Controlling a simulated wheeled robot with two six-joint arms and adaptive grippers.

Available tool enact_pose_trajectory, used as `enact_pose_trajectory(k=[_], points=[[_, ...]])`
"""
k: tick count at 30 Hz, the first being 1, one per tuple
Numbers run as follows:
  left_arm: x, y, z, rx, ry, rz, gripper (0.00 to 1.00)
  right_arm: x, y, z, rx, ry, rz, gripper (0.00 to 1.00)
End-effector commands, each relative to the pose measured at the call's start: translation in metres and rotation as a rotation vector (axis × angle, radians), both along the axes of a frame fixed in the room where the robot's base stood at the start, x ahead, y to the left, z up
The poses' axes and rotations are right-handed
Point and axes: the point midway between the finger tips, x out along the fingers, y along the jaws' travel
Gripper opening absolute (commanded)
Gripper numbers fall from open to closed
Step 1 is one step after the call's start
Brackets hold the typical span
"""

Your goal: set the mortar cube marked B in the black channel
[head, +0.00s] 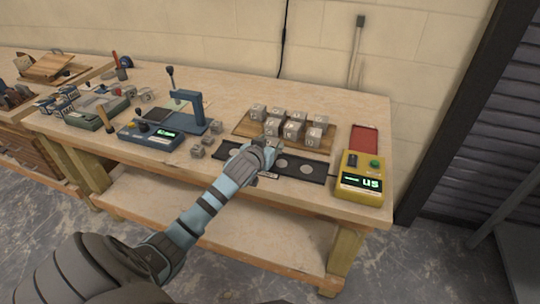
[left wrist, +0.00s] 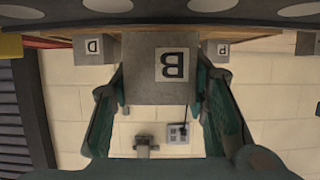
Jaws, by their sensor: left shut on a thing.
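The mortar cube marked B (left wrist: 160,75) is a grey block with a white label, between the fingers of my left gripper (left wrist: 162,112) in the left wrist view, which is upside down. My left gripper (head: 268,150) is shut on it. In the head view my gripper and arm mostly hide the cube. The black channel (head: 232,161) lies along the bench front with pale round spots, and my gripper is over its middle part. The channel (left wrist: 160,22) also spans the top of the wrist view, against the cube's edge; I cannot tell whether they touch.
Several lettered cubes stand on a wooden board (head: 243,130) behind the channel. A yellow meter (head: 361,180) and red tray (head: 364,141) are at the right. A blue press (head: 187,111) and small loose cubes (head: 197,151) are at the left.

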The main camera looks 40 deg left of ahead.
Motion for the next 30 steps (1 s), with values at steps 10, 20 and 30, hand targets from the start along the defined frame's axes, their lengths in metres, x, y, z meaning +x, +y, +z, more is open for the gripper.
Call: enact_pose_trajectory(k=[10, 20, 30], points=[[0.000, 0.000, -0.024, 0.001, -0.002, -0.001, 0.04, 0.001, 0.000, -0.007, 0.000, -0.002, 0.000, 0.00], [0.000, 0.000, -0.026, 0.001, 0.000, 0.000, 0.61, 0.001, 0.000, -0.007, 0.000, -0.003, 0.000, 0.00], [-0.009, -0.003, -0.019, 0.002, 0.002, -0.002, 0.61, 0.001, 0.001, -0.003, 0.001, -0.002, 0.000, 0.00]])
